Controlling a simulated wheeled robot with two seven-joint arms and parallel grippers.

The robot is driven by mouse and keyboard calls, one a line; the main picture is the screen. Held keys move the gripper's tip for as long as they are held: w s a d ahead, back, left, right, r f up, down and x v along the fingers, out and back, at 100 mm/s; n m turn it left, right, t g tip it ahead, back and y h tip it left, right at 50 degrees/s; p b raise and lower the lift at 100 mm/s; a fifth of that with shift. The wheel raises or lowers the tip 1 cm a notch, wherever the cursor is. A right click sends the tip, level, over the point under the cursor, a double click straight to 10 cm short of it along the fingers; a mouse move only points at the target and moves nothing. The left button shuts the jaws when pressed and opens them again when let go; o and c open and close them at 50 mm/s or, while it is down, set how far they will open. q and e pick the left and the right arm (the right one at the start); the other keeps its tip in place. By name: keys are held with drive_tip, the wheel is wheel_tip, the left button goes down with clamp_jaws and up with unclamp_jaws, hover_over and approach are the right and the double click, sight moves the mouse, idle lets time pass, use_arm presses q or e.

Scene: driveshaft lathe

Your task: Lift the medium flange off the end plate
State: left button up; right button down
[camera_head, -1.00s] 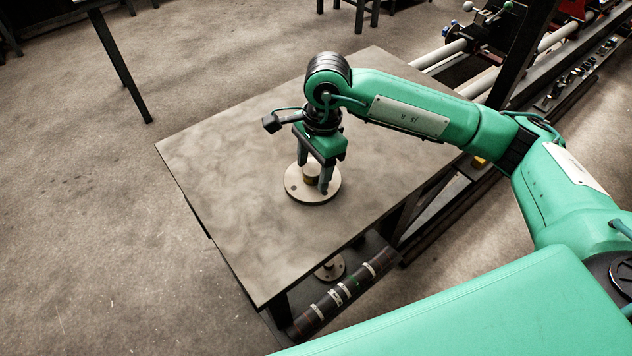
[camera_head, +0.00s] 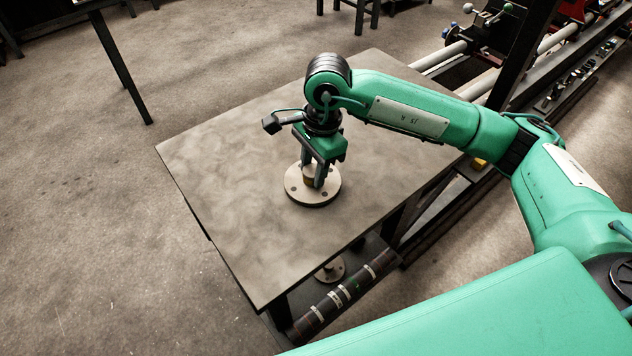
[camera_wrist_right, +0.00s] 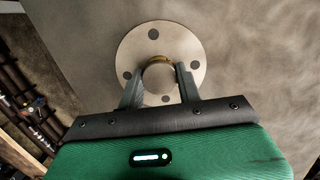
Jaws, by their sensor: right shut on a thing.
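A pale round disc with bolt holes (camera_head: 325,194) lies flat on the table; it also shows in the wrist view (camera_wrist_right: 185,42). A short round hub with a brass-coloured band (camera_head: 308,179) stands at its middle, and its pale top shows in the wrist view (camera_wrist_right: 158,77). I cannot tell where the medium flange ends and the end plate begins. My right gripper (camera_head: 315,179) points down over the disc and is shut on the hub, one finger on each side (camera_wrist_right: 158,85). My left gripper is not in view.
The table top (camera_head: 230,180) is otherwise bare. Below its near edge are a dark banded shaft (camera_head: 345,293) and a second small flange (camera_head: 330,270). A lathe with long rails (camera_head: 480,85) stands at the upper right.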

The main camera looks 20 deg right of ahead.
drive_tip(key=shift+r+p, duration=1.15)
drive_tip(key=shift+r, duration=1.8)
drive_tip(key=shift+r, duration=0.1)
drive_tip(key=shift+r, duration=0.45)
wheel_tip(320, 180, up, 6)
drive_tip(key=shift+f+p, duration=0.1)
drive_tip(key=shift+p, duration=1.1)
drive_tip(key=shift+f, duration=0.1)
